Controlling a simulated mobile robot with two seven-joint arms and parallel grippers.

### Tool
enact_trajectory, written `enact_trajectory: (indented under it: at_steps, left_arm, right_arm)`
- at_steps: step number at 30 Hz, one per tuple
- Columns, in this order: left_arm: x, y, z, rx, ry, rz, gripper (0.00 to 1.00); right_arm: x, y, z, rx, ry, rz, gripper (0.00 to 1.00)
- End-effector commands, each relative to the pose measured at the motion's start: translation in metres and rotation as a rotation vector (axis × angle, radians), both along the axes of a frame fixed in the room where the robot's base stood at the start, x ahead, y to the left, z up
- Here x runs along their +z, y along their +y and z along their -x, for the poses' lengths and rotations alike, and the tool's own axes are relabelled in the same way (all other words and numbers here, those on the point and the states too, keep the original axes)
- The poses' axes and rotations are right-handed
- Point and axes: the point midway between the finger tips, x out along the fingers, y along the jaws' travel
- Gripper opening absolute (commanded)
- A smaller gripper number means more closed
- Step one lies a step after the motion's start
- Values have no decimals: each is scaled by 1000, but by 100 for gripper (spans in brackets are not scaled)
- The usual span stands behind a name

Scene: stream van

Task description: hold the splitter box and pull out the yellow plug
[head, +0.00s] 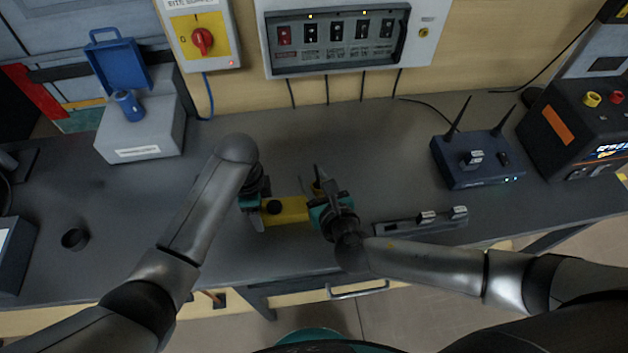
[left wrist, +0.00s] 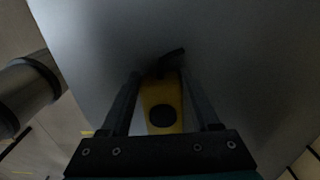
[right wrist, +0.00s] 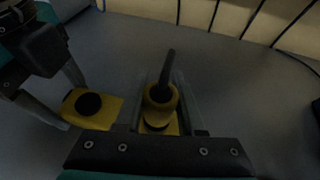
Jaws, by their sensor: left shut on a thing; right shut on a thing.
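The yellow splitter box (head: 288,211) lies on the dark worktop, with a black round socket (right wrist: 88,105) on its top. My left gripper (head: 258,206) is shut on its left end; in the left wrist view a finger stands on each side of the box (left wrist: 158,92). My right gripper (head: 322,194) is shut on the yellow plug (right wrist: 160,97), which stands upright over the box's right part with its black cable end pointing up. A dark ring shows just under the plug. The fingers hide part of the joint, so I cannot tell whether it is fully seated.
A dark power strip (head: 420,221) lies right of my right gripper. A blue router (head: 477,159) with two antennas stands farther right. A grey box with a blue lid (head: 140,129) stands at the back left. The worktop behind the splitter box is clear.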

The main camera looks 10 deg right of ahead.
Motion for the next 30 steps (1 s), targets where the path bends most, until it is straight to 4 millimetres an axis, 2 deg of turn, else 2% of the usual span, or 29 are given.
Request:
enact_trajectory:
  at_steps: [18, 30]
  left_arm:
    - [0, 0, 0, -1, 1, 1, 0]
    - [0, 0, 0, -1, 1, 1, 0]
  right_arm:
    - [15, 0, 0, 0, 1, 0, 0]
    - [17, 0, 0, 0, 1, 1, 0]
